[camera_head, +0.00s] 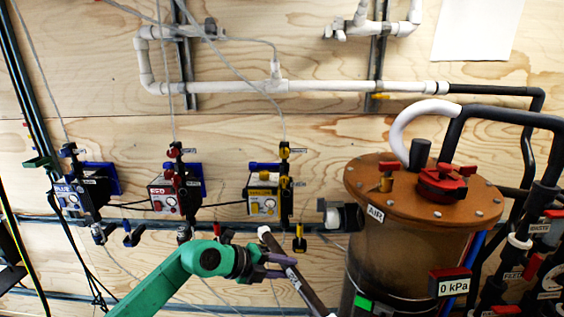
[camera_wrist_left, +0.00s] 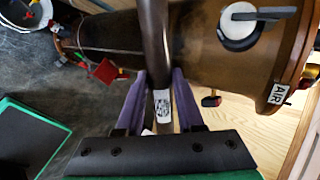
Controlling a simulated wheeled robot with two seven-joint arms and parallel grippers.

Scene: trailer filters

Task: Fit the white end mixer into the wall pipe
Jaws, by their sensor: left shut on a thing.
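The mixer (camera_head: 300,284) is a long dark tube with a white end at its upper left, tilted in the lower middle of the head view. My left gripper (camera_head: 279,265), on a green arm, is shut on it near its upper part. In the left wrist view, the purple fingers of my left gripper (camera_wrist_left: 159,100) close around the dark tube (camera_wrist_left: 153,40), which bears a white label. The white wall pipe (camera_head: 215,87) runs across the wooden wall, well above the gripper. The mixer's lower end is cut off in the head view. My right gripper is not in view.
A brown tank (camera_head: 395,255) with an orange-brown lid stands right of the mixer. A dark side fitting with a white end (camera_head: 332,214) juts left from it. Blue, red and yellow boxes (camera_head: 262,200) with valves line the wall. Thin cables hang down the wall.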

